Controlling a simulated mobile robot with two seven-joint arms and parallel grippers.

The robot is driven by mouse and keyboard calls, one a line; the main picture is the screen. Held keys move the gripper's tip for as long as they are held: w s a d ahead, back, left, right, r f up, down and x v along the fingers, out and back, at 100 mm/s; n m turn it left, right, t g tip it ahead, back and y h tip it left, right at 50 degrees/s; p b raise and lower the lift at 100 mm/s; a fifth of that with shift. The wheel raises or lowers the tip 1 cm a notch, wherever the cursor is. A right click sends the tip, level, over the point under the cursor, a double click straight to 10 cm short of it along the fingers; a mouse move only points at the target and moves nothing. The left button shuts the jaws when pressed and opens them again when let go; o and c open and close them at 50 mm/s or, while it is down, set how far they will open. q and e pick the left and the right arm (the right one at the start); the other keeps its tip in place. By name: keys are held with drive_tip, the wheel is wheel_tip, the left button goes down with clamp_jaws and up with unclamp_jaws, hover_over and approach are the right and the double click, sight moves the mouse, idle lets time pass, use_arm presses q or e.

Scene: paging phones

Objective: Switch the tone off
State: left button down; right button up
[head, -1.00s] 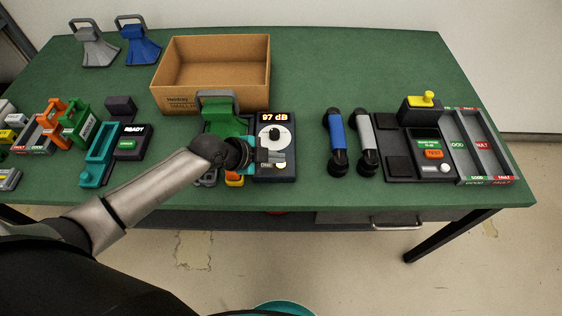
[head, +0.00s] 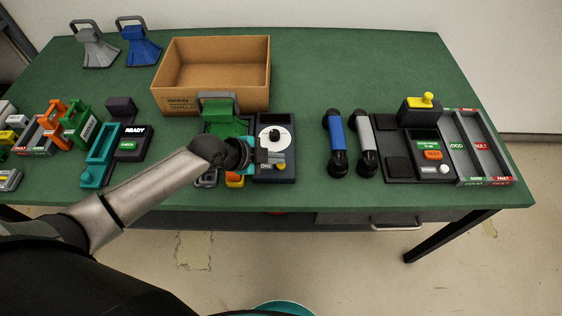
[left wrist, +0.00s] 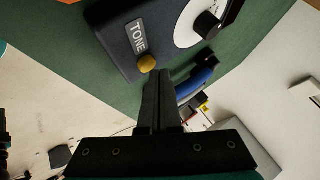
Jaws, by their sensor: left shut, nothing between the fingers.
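The dark tone box (head: 288,174) stands on the green table, with a white dial, a black knob (head: 275,134) and a display (head: 270,119) that is dark. In the left wrist view the box (left wrist: 118,38) bears the label TONE beside a dull yellow button (left wrist: 147,63), which looks unlit. My left gripper (left wrist: 161,73) is shut and empty, its fingertips close to the button but seemingly apart from it. In the head view the left gripper (head: 264,165) is at the box's left front, partly hidden by its own wrist. My right gripper is not in view.
A cardboard box (head: 212,102) stands behind. A blue handset (head: 337,140) and a grey handset (head: 366,142) lie to the right, beside a black station with a yellow-topped part (head: 425,101) and a divided tray (head: 480,150). A green cradle (head: 222,112) is left of the tone box.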

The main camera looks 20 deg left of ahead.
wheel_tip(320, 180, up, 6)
drive_tip(key=p, duration=0.5)
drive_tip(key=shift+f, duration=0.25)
